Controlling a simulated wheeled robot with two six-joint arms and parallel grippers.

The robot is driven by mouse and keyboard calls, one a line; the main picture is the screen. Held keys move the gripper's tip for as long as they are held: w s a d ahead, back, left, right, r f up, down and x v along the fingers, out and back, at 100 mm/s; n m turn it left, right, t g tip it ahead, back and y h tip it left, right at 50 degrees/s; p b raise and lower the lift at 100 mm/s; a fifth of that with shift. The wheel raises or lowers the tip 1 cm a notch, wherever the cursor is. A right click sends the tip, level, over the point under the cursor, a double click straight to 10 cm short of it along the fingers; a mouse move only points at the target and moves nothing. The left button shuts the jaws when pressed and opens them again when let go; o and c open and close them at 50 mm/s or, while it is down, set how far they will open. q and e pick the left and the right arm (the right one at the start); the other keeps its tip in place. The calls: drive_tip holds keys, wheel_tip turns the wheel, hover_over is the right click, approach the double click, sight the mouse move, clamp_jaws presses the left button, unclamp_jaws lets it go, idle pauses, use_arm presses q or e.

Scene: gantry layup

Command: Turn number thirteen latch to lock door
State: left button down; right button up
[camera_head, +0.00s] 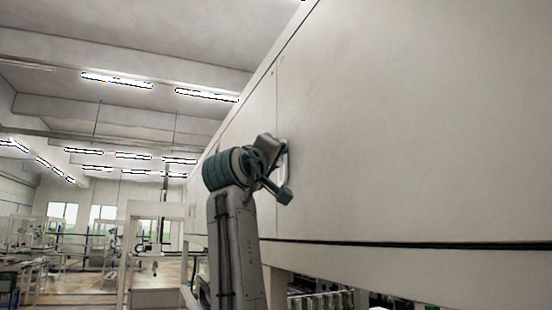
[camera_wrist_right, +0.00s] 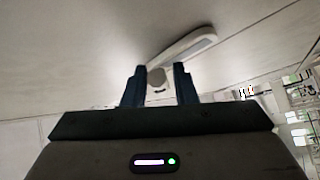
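The latch (camera_wrist_right: 190,45) is a pale, elongated handle with a round grey end, set on the white door panel (camera_head: 400,120). It shows in the right wrist view just beyond my fingertips, with the round end between them. In the head view my right gripper (camera_head: 277,150) is up at the panel near a seam and mostly covers the latch. The right wrist view shows the gripper (camera_wrist_right: 160,76) with its two dark fingers apart. I cannot tell whether they touch the latch. No number is readable. My left gripper is not in view.
A long white cabinet wall fills the right side, with a dark horizontal gap (camera_head: 420,244) along its lower part. White frames and benches (camera_head: 150,230) stand in the hall at the left. Open floor (camera_head: 95,288) shows at the lower left.

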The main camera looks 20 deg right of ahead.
drive_tip(key=shift+o, duration=0.7)
drive_tip(key=shift+s+a+f+b, duration=0.2)
drive_tip(key=shift+b, duration=0.1)
drive_tip(key=b+v, duration=0.5)
drive_tip(key=v, duration=0.5)
